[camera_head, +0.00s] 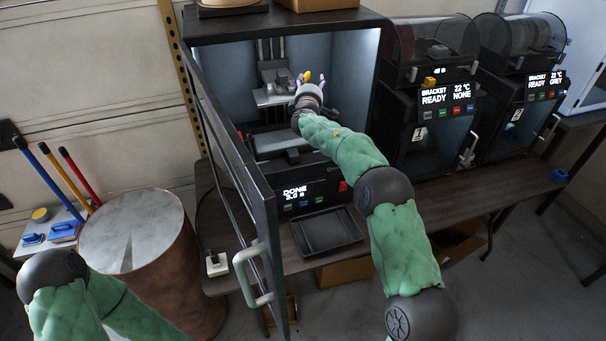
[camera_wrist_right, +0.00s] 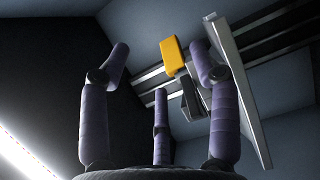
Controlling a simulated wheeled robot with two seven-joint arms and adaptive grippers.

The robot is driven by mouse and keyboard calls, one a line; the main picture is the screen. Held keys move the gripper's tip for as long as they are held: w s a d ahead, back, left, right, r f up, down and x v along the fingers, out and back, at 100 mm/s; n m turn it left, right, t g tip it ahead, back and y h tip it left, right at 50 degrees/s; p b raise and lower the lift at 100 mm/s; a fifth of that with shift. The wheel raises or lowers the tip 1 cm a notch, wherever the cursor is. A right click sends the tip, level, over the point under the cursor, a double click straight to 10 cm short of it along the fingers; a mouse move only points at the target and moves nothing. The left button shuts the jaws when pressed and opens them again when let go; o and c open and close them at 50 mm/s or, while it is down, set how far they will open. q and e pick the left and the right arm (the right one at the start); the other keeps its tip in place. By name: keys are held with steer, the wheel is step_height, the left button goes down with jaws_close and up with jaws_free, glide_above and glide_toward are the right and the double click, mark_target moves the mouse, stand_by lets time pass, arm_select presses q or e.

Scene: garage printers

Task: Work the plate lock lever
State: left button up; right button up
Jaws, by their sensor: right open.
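The plate lock lever, a yellow-orange block (camera_wrist_right: 173,57), shows in the right wrist view beside the pale plate (camera_wrist_right: 238,90). In the head view the yellow lever (camera_head: 307,76) is a small spot by my fingers, and the grey plate (camera_head: 268,97) is inside the open printer (camera_head: 233,95). My right gripper (camera_head: 309,82) reaches into the printer chamber at the plate's right edge. In the wrist view my gripper (camera_wrist_right: 161,70) has its fingers spread, with the lever in the gap beyond them. I cannot tell whether a finger touches it. My left gripper is out of view.
The printer's door (camera_head: 232,150) stands open at the left, its handle (camera_head: 254,279) towards me. The printer's display (camera_head: 295,191) reads DONE. A black tray (camera_head: 325,231) lies on the bench in front. More printers (camera_head: 433,110) stand at the right. A drum (camera_head: 140,262) stands at the left.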

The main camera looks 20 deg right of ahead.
steer(key=b+v, duration=0.2)
steer(key=v, duration=0.6)
steer(key=s+a+f+g+y, duration=0.1)
steer(key=s+f+g, duration=0.1)
steer(key=f, duration=0.6)
steer(key=s+a+f+g+y, duration=0.1)
steer(key=s+f+g, duration=0.1)
steer(key=f, duration=0.7)
steer(key=s+a+f+m+g+y, duration=0.1)
steer(key=s+f+g+y, duration=0.1)
steer(key=f, duration=0.6)
steer(key=shift+a+f+g, duration=0.3)
steer(key=shift+a+f, duration=0.05)
steer(key=shift+a, duration=0.05)
